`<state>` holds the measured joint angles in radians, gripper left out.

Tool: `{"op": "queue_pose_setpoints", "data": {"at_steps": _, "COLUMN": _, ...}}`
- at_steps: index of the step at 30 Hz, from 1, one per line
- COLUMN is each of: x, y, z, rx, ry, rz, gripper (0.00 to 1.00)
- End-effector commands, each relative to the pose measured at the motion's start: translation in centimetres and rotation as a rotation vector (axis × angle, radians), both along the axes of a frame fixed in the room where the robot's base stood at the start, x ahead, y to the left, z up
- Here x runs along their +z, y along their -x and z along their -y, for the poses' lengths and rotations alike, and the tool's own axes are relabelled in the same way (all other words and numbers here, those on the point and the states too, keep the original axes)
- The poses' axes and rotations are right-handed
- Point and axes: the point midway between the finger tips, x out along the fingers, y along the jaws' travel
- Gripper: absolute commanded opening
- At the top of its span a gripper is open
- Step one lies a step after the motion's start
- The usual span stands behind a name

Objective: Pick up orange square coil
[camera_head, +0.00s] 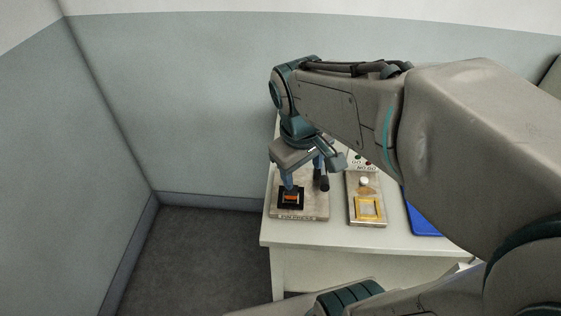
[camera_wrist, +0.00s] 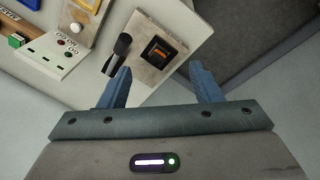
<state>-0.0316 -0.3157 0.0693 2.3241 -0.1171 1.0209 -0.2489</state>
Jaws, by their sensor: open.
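The orange square coil (camera_head: 291,198) sits in a black square recess on a beige fixture plate (camera_head: 315,211) at the left of the table. In the wrist view the orange coil (camera_wrist: 158,54) shows in its black surround, ahead of the gap between the fingers. My gripper (camera_head: 302,178) is over this fixture, with its fingers pointing down. In the wrist view my gripper (camera_wrist: 159,75) has its blue fingers wide apart with nothing between them. The gap in height between fingertips and coil is hard to judge.
A black-handled clamp (camera_wrist: 118,50) stands on the fixture beside the coil. A second plate with a yellow square frame (camera_head: 368,209) and a white knob lies to the right. A blue tray (camera_head: 423,222) is further right, partly behind my arm. The table's left edge is close.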

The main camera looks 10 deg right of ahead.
Motion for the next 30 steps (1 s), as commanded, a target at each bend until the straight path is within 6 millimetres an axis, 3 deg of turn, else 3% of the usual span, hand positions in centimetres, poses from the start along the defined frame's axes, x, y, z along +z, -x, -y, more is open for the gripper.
{"op": "queue_pose_setpoints", "data": {"at_steps": 9, "x": -3.6, "y": -7.6, "z": -2.5, "rx": 0.534, "ry": 0.186, "rz": -0.285, "gripper": 0.58}}
{"op": "queue_pose_setpoints", "data": {"at_steps": 15, "x": -5.4, "y": -10.4, "z": -3.8, "rx": 0.740, "ry": 0.236, "rz": -0.399, "gripper": 0.58}}
{"op": "queue_pose_setpoints", "data": {"at_steps": 22, "x": -7.0, "y": -11.2, "z": -3.8, "rx": 0.810, "ry": 0.250, "rz": -0.440, "gripper": 0.58}}
{"op": "queue_pose_setpoints", "data": {"at_steps": 30, "x": -11.8, "y": -10.5, "z": -1.9, "rx": 0.808, "ry": 0.248, "rz": -0.441, "gripper": 0.58}}
